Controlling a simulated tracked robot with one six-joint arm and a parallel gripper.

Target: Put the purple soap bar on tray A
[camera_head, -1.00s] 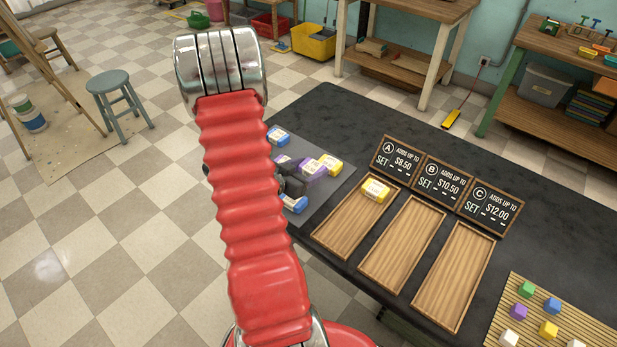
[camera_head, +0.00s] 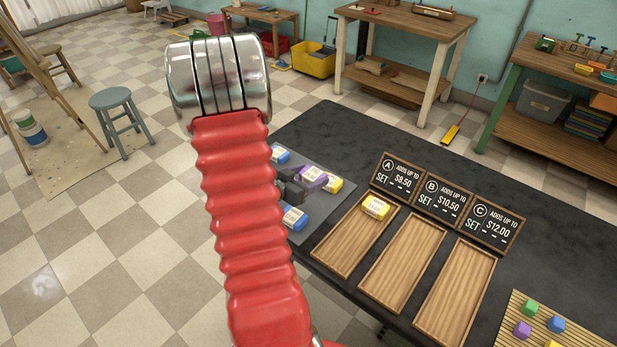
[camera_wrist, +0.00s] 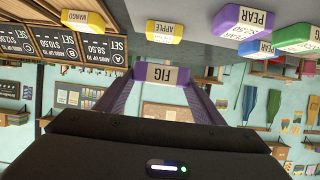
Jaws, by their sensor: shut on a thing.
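The purple soap bar, labelled FIG (camera_wrist: 168,75), is between the fingertips of my gripper (camera_wrist: 165,82) in the wrist view, where the picture is upside down. My gripper is shut on it. In the head view my dark gripper (camera_head: 288,190) is over the grey mat, partly hidden behind my red arm, with a purple bar (camera_head: 313,177) beside its fingers. I cannot tell whether the held bar touches the mat. Tray A (camera_head: 343,248) is the leftmost wooden tray, right of the gripper. A yellow MANGO bar (camera_head: 376,207) lies at its far end.
On the mat are a yellow APPLE bar (camera_wrist: 163,30) and blue bars (camera_head: 280,155) (camera_head: 294,218). A purple PEAR bar (camera_wrist: 243,20) and a green PEAR bar (camera_wrist: 300,38) show in the wrist view. Price signs stand behind the trays. Trays B (camera_head: 402,265) and C (camera_head: 458,290) are empty.

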